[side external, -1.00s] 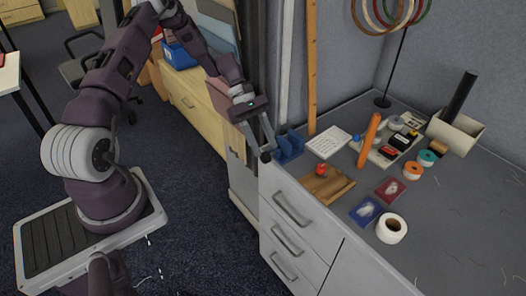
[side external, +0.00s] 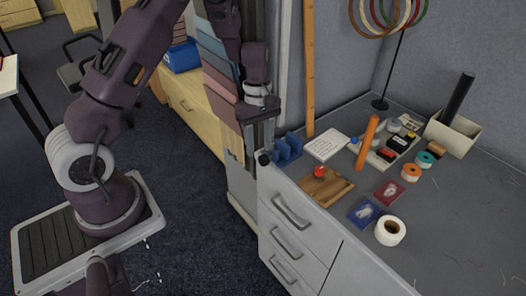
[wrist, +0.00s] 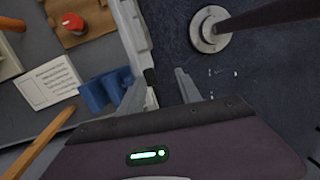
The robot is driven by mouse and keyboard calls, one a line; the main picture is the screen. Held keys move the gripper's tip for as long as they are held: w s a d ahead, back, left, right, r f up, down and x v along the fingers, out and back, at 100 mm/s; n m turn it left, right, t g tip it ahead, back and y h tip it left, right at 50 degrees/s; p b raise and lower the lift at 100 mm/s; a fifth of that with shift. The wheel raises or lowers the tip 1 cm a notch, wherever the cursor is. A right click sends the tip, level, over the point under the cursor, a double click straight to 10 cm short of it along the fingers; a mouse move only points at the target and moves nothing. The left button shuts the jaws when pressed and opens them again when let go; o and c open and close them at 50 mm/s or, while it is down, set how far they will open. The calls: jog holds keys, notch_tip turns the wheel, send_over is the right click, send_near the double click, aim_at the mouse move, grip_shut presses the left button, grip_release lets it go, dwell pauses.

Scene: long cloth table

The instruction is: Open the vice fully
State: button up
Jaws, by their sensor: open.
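The blue vice (side external: 288,148) sits at the near left corner of the grey worktop, with its dark round knob (side external: 264,158) sticking out past the edge. The vice also shows in the wrist view (wrist: 97,95), left of my fingers. My gripper (side external: 259,151) points down at the knob, outside the worktop edge. In the wrist view my gripper (wrist: 163,76) is open, with the dark knob end (wrist: 150,76) close to the left finger. I cannot tell whether the finger touches it. The vice's jaw gap is not clear.
A wooden board (side external: 325,187) with a red knob and a white notepad (side external: 327,145) lie near the vice. An orange stick (side external: 368,140) stands behind. Drawers (side external: 290,210) are below the worktop. Open floor lies left of the cabinet.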

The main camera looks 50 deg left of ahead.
aim_at(263, 156)
jog(key=shift+w+a+r+n+t+y, duration=0.15)
jog(key=shift+w+n+t+y, duration=0.1)
jog(key=shift+w+y, duration=0.15)
jog(key=shift+w+r+n+t+y, duration=0.15)
jog(key=shift+w+t+y, duration=0.1)
jog(key=shift+w+y, duration=0.15)
notch_tip(263, 156, down, 7)
jog(key=shift+r, duration=0.1)
grip_shut()
